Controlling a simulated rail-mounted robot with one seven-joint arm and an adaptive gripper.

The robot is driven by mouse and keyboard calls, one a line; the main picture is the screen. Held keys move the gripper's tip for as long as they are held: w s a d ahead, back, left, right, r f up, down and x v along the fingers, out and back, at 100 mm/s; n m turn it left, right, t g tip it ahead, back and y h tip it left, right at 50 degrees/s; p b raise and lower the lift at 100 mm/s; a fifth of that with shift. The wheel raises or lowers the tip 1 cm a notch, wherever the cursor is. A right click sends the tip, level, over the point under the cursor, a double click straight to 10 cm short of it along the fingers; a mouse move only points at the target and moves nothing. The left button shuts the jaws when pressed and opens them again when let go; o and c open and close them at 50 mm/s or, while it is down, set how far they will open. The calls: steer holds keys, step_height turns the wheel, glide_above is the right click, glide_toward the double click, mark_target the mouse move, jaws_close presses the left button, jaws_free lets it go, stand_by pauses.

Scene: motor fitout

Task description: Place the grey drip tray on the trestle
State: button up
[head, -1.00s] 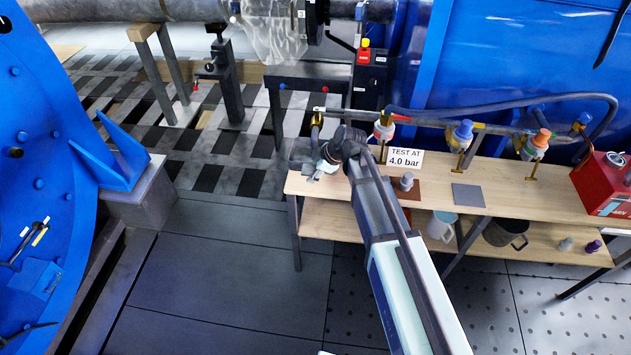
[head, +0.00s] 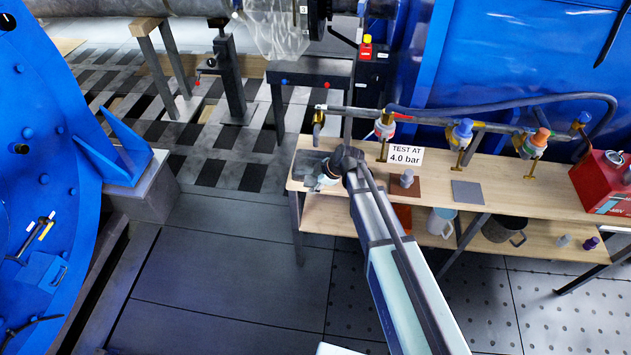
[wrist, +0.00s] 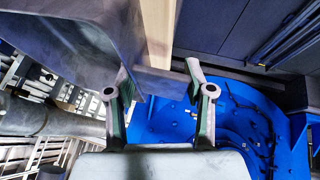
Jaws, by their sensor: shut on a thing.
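My gripper (head: 322,179) is over the left end of the wooden bench in the head view, at the end of my outstretched arm. A grey piece (head: 308,163), which looks like the drip tray, shows there just beyond the gripper, partly hidden by it. In the wrist view a large dark grey tray body (wrist: 70,45) fills the upper left. A grey bar joined to it (wrist: 165,82) runs between my two fingers, which are shut on it. A dark flat-topped trestle (head: 312,72) with red and blue knobs stands behind the bench. Its top looks bare.
The bench (head: 440,200) holds a brown mat, a grey plate (head: 467,192), a valve pipe and a "TEST AT 4.0 bar" sign (head: 405,155). A red box (head: 605,185) is at right. A blue shell (head: 45,180) is at left.

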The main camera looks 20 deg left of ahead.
steer(key=o, duration=1.3)
steer(key=shift+o, duration=0.2)
steer(key=b+v, duration=0.3)
steer(key=v, duration=0.9)
steer(key=s+d+f+m+g+h, duration=0.2)
steer(key=s+d+f+m, duration=0.3)
steer(key=s+d+f, duration=0.6)
steer(key=s+d+f+m+g+h, duration=0.2)
steer(key=s+d+f+m, duration=0.55)
steer(key=f, duration=0.65)
steer(key=s+d+f+m+g, duration=0.1)
steer(key=s+d+f+m, duration=0.1)
steer(key=s, duration=0.6)
steer(key=s+d+f+m+g+h, duration=0.1)
steer(key=s+d+f+m+g, duration=0.1)
steer(key=s+d, duration=0.5)
steer(key=s+d+f+m+g+h, duration=0.1)
steer(key=s+d+f+m, duration=0.3)
steer(key=s, duration=0.6)
steer(key=shift+s+d+f+g, duration=0.15)
steer(key=shift+d+f+g, duration=0.2)
steer(key=shift+f, duration=0.35)
